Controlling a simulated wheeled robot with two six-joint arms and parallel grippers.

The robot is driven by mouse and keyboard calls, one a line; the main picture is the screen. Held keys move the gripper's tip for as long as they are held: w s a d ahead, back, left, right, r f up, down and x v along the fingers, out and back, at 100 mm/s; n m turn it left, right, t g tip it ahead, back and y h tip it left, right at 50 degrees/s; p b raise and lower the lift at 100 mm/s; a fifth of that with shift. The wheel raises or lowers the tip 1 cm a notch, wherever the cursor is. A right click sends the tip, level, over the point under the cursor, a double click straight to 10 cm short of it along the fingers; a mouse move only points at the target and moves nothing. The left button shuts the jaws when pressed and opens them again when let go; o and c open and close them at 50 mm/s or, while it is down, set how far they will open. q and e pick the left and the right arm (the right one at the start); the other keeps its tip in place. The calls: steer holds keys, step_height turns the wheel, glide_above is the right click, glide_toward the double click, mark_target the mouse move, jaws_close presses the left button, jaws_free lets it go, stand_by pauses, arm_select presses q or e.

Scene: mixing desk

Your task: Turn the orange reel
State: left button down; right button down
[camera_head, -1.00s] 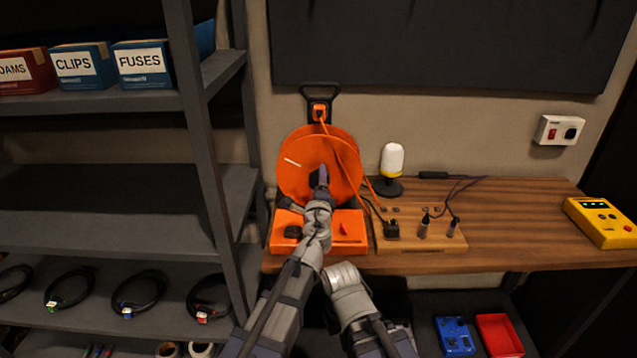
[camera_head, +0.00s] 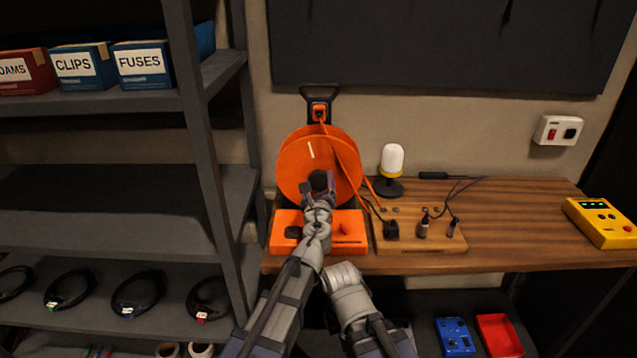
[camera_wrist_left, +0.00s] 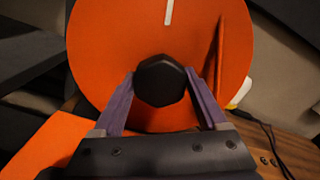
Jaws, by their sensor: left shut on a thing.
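The orange reel (camera_head: 300,160) stands upright on its orange base (camera_head: 348,226) at the left end of the desk. A short white mark (camera_head: 311,150) is near the top of its disc, tilted slightly left; the mark also shows at the top of the left wrist view (camera_wrist_left: 168,12). My left gripper (camera_head: 318,185) is at the reel's centre. In the left wrist view its two purple fingers (camera_wrist_left: 160,88) are shut on the dark faceted hub knob (camera_wrist_left: 160,78), one finger on each side. My right gripper is not in view.
An orange cable runs down the reel's right side. A white and yellow lamp (camera_head: 392,161) and a wooden board (camera_head: 440,241) with small connectors are to its right. A yellow meter (camera_head: 600,222) is at the desk's right end. Dark shelving (camera_head: 205,150) stands close on the left.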

arm_select(q)
steer(key=shift+s+m, duration=0.15)
steer(key=shift+m, duration=0.35)
jaws_free()
stand_by(0.3)
steer(key=s, duration=0.7)
steer(key=shift+s, duration=0.35)
